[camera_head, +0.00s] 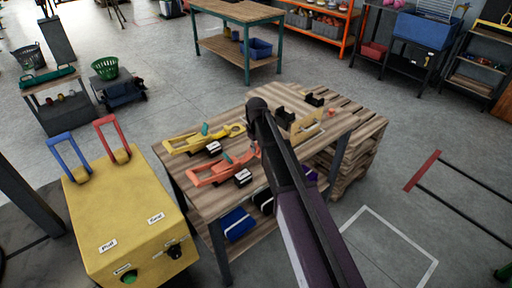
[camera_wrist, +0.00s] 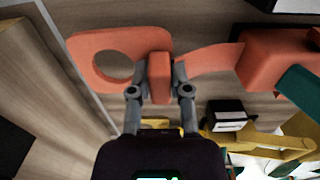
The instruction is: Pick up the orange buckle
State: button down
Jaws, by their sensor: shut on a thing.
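The orange buckle (camera_head: 207,178) lies on the wooden workbench (camera_head: 205,202) in the head view, its right end hidden behind my arm. In the wrist view its flat end (camera_wrist: 88,48) with a round hole is at left and its thicker body (camera_wrist: 275,60) with a teal part is at right. My gripper (camera_wrist: 158,82) is shut on a raised orange block of the buckle, one finger on each side. The buckle seems to rest at the table top; I cannot tell any gap. My gripper is hidden in the head view.
A yellow buckle (camera_head: 190,143) lies behind the orange one. Small black-and-white blocks (camera_head: 243,177) sit beside the buckles. Black holders (camera_head: 314,99) and a wooden piece (camera_head: 307,128) stand further right. A yellow box (camera_head: 125,215) with levers stands left of the bench.

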jog(key=s+d+r+p, duration=0.1)
jog(key=s+d, duration=0.1)
jog(key=s, duration=1.3)
jog(key=shift+s+d+r, duration=0.15)
jog(key=shift+s+d, duration=0.1)
jog(key=shift+r, duration=0.1)
notch_tip(320, 180, up, 22)
jog(key=p, duration=2.2)
